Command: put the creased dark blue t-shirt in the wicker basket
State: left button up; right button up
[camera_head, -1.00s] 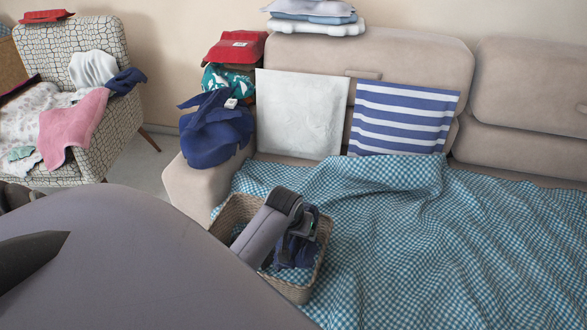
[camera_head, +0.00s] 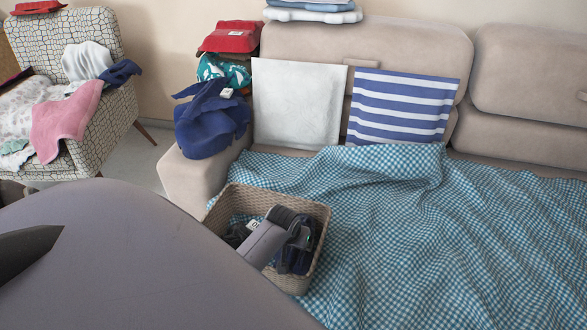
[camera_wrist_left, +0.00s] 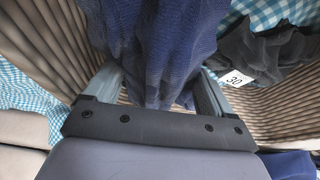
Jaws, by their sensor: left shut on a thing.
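The wicker basket (camera_head: 318,232) stands on the checked blanket at the sofa's left end. My left gripper (camera_head: 297,248) is inside the basket opening, shut on the dark blue t-shirt (camera_head: 292,263), which hangs bunched below the fingers. In the left wrist view the t-shirt (camera_wrist_left: 165,40) fills the space between and beyond the fingers, with the basket's wicker wall (camera_wrist_left: 45,45) around it. The gripper hides part of the shirt, and I cannot tell whether it touches the bottom. My right gripper is not in view.
A dark grey cloth (camera_wrist_left: 265,52) with a white "30" tag lies in the basket beside the shirt. A dark blue garment pile (camera_head: 210,130) sits on the sofa arm. A patterned armchair (camera_head: 120,105) holds more clothes. The checked blanket (camera_head: 430,240) is clear to the right.

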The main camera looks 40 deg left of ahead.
pick_arm(q)
jog(key=shift+f, duration=0.55)
jog(key=o, duration=1.1)
jog(key=shift+c, duration=0.2)
